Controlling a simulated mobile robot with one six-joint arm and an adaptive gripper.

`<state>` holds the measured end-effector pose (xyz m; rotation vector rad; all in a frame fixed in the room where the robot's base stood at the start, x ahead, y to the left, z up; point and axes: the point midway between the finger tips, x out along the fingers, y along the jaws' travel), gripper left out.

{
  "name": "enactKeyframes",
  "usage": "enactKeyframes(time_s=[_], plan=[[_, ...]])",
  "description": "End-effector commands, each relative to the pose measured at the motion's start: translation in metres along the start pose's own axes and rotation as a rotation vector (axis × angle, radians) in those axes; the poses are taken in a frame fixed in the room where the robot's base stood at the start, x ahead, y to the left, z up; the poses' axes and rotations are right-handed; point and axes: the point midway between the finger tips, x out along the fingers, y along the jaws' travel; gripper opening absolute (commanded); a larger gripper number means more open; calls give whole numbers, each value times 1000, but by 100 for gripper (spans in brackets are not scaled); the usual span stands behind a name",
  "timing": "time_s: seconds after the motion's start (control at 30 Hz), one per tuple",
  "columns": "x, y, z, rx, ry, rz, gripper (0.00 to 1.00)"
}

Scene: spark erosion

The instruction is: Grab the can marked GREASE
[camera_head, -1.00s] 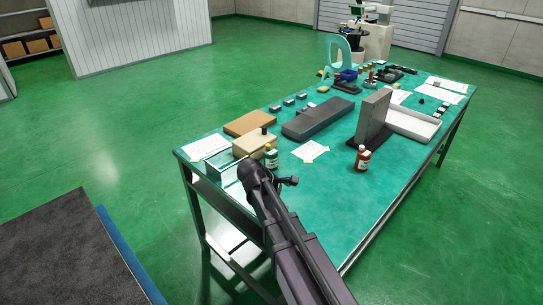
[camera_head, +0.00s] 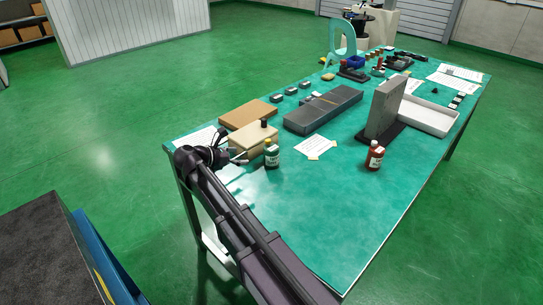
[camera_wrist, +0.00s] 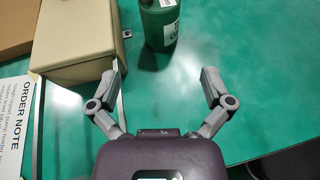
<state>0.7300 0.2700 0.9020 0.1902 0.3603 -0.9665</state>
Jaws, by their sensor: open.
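A green can (camera_head: 272,155) with a yellowish cap and a white label stands upright on the teal table (camera_head: 330,215). It also shows at the top of the wrist view (camera_wrist: 160,28), cut off by the frame edge. Its label is too small or cropped to read. My gripper (camera_wrist: 160,85) is open and empty. The can stands beyond the gap between its fingers, apart from them. In the head view my gripper (camera_head: 239,158) is just left of the can. A red-brown bottle (camera_head: 374,157) stands further right; I cannot read its label.
A beige box (camera_head: 250,142) with a black knob stands beside the can, near my left finger in the wrist view (camera_wrist: 80,35). An order note (camera_wrist: 14,110) lies left. A dark block (camera_head: 322,108), an upright grey plate (camera_head: 384,108) and a white tray (camera_head: 430,116) stand further back.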

Motion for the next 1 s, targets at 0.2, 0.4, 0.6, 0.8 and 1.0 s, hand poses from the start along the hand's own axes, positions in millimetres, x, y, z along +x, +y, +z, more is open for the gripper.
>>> enactKeyframes(time_s=[0.2, 0.4, 0.6, 0.8, 1.0], plan=[[10, 0, -1, 2, 1, -1, 100], [35, 0, -2, 2, 1, -2, 100], [65, 0, -2, 3, 1, -3, 100], [84, 0, -1, 2, 1, -1, 100], [88, 0, 0, 2, 1, -2, 100]])
